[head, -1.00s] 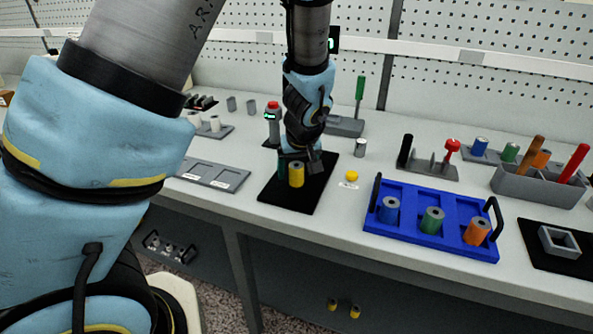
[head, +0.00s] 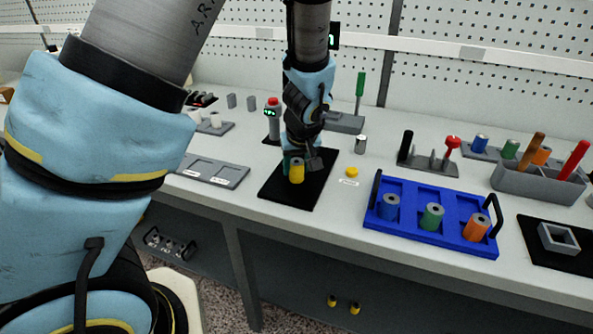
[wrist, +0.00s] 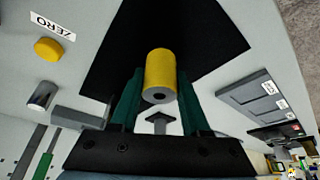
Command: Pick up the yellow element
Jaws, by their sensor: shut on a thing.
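The yellow element (head: 297,173) is a short upright cylinder with a hole in its end. It is at the black mat (head: 313,194) in the head view; whether it touches the mat or hangs just above it is hard to tell. My gripper (head: 297,163) is above it, pointing down, with its dark green fingers closed on the element's sides. In the wrist view the yellow element (wrist: 160,72) sits between the two green fingers (wrist: 159,88), with the black mat (wrist: 210,30) behind it.
A yellow button (head: 351,172) is right of the mat. A blue tray (head: 410,236) with blue, green and orange cylinders lies further right. A grey plate (head: 212,174) lies to the left. A red-topped device (head: 273,122) and a grey block with a green handle (head: 344,124) stand behind.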

